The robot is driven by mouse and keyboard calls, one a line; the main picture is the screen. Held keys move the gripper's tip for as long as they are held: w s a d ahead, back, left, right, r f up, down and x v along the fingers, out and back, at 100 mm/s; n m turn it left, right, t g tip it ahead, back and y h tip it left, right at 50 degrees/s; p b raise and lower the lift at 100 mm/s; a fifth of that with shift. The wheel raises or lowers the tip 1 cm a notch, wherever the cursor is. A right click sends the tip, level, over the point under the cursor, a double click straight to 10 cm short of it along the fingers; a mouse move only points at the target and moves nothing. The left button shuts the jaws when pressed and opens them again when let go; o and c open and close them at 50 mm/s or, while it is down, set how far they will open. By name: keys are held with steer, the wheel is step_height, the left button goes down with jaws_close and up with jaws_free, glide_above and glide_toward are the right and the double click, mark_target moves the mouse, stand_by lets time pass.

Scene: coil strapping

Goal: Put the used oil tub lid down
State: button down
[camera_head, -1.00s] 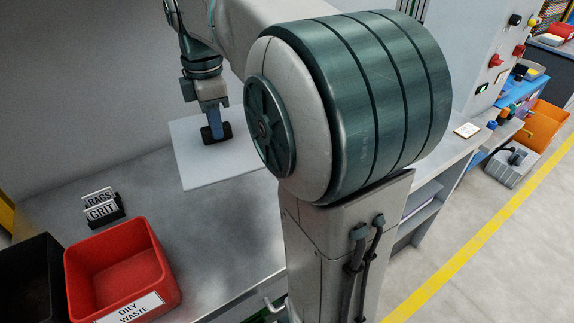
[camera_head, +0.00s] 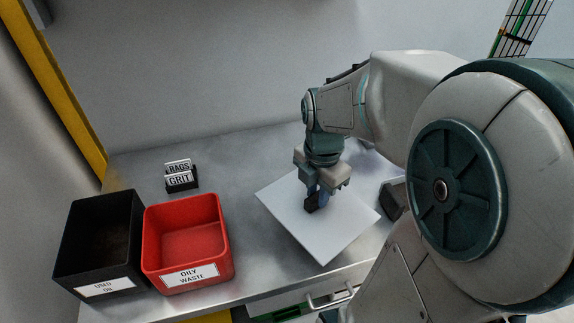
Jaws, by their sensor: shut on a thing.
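The lid is a flat white square panel (camera_head: 290,213) with a small dark grip near its middle. My gripper (camera_head: 313,201) points down over that grip and is shut on it; the fingers hide part of it. The panel is over the right part of the steel bench, turned at an angle to the bench edge. I cannot tell whether it touches the bench or hangs just above it. The black used oil tub (camera_head: 77,250) stands open at the left, well apart from the lid.
A red oily waste bin (camera_head: 222,255) stands against the tub's right side. A small holder with RAGS and GRIT cards (camera_head: 181,183) is behind it. A dark object (camera_head: 391,201) is at the panel's right corner. Bare steel bench (camera_head: 240,165) lies between the cards and panel.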

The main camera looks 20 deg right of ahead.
mark_target(284, 182)
steer(key=w+a+f, duration=0.1)
steer(key=w+f, duration=0.1)
steer(key=w+a+f, duration=0.2)
steer(key=w, duration=0.1)
steer(key=w+a+f+p, duration=0.1)
steer(key=w+a, duration=0.1)
steer(key=w, duration=0.1)
steer(key=shift+w+f, duration=0.25)
steer(key=shift+f, duration=2.2)
steer(key=shift+f, duration=0.1)
steer(key=shift+f, duration=0.15)
steer(key=c, duration=1.3)
jaws_free()
steer(key=shift+o, duration=0.2)
steer(key=shift+r, duration=0.25)
